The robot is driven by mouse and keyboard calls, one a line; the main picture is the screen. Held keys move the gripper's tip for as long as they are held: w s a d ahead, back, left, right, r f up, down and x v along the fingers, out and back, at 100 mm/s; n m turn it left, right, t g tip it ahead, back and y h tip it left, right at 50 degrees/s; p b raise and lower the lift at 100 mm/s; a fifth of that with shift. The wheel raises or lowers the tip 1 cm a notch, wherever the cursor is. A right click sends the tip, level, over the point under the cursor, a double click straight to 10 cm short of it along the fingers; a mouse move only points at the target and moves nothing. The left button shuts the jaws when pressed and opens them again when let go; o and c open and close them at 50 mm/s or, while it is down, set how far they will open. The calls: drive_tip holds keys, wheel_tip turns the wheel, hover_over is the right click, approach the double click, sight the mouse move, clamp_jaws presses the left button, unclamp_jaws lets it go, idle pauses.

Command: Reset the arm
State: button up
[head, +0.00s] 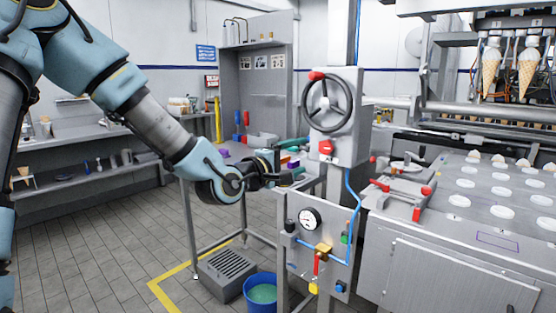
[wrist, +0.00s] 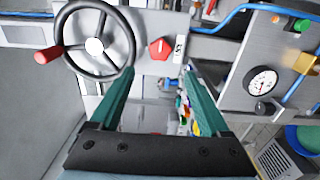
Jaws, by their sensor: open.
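My blue and grey arm reaches in from the upper left in the head view. My gripper (head: 292,168) is at its end, left of the grey machine column. In the wrist view my gripper (wrist: 152,80) shows two green fingers spread apart with nothing between them. Beyond the fingers are a black handwheel (wrist: 96,46) with a red knob and a red switch (wrist: 160,49). The handwheel also shows in the head view (head: 327,88), above and right of my gripper. I see no contact between the fingers and these parts.
A panel with a pressure gauge (head: 310,219) and valves stands below right of my gripper. A blue bucket (head: 260,292) and a grey grated box (head: 227,272) are on the floor. A steel cone machine (head: 450,260) fills the right. Open tiled floor (head: 100,240) lies left.

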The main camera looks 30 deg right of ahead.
drive_tip(key=w+a+f+m+y, duration=0.1)
drive_tip(key=w+a+f+y, duration=0.3)
drive_tip(key=a, duration=0.4)
drive_tip(key=w+a+f+m+t+y, duration=0.1)
drive_tip(key=w+a+f+m+y, duration=0.1)
drive_tip(key=a+f+y, duration=0.35)
drive_tip(key=w+a+f+m+y, duration=0.1)
drive_tip(key=w+a+f+y, duration=0.3)
drive_tip(key=a, duration=0.6)
drive_tip(key=s+a+g+y, duration=0.2)
drive_tip(key=s+a, duration=0.3)
drive_tip(key=a, duration=0.7)
drive_tip(key=s+a+f+g+y, duration=0.1)
drive_tip(key=s+a, duration=0.4)
drive_tip(key=a, duration=0.8)
drive_tip(key=shift+g+y, duration=0.35)
drive_tip(key=shift+g, duration=0.15)
